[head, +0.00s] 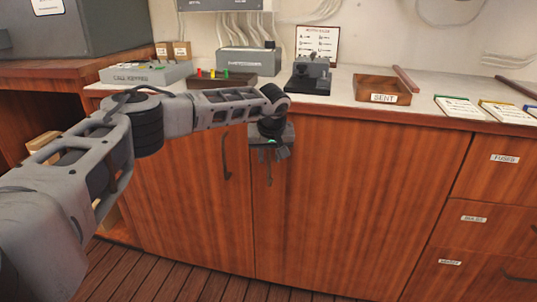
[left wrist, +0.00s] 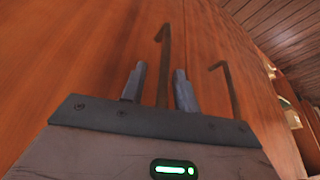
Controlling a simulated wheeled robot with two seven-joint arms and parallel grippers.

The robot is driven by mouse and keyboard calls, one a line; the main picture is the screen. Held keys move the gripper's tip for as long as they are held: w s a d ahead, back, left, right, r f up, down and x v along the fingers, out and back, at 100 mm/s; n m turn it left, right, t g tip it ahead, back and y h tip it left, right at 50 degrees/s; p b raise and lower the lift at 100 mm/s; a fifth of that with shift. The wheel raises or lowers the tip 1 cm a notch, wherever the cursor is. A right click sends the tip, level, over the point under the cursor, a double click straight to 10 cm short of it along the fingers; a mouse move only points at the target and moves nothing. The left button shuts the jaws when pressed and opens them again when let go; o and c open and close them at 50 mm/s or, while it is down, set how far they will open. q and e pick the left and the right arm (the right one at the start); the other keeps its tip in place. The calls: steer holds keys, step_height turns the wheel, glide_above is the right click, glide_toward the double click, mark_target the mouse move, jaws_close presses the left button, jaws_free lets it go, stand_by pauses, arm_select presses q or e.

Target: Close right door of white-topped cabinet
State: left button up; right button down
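The white-topped cabinet (head: 335,100) has a brown wooden right door (head: 360,200) and left door (head: 185,190). The right door looks flush or nearly flush with the left door; I cannot tell whether a small gap is left. My left gripper (head: 270,154) is in front of the right door's upper left edge, at its dark handle (head: 269,176). In the left wrist view the fingers (left wrist: 160,75) are apart, with the right door's handle (left wrist: 163,60) between them. I cannot tell whether they touch it. The left door's handle (head: 227,158) is beside them. My right gripper is not in view.
Labelled drawers (head: 490,212) are at the right. A black telegraph-key-like device (head: 309,75), a wooden SENT tray (head: 383,90) and a grey box (head: 247,61) stand on the top. An open shelf (head: 45,125) is at the left. The visible plank floor (head: 160,278) is clear.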

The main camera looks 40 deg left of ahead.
arm_select(q)
steer(key=shift+d, duration=0.1)
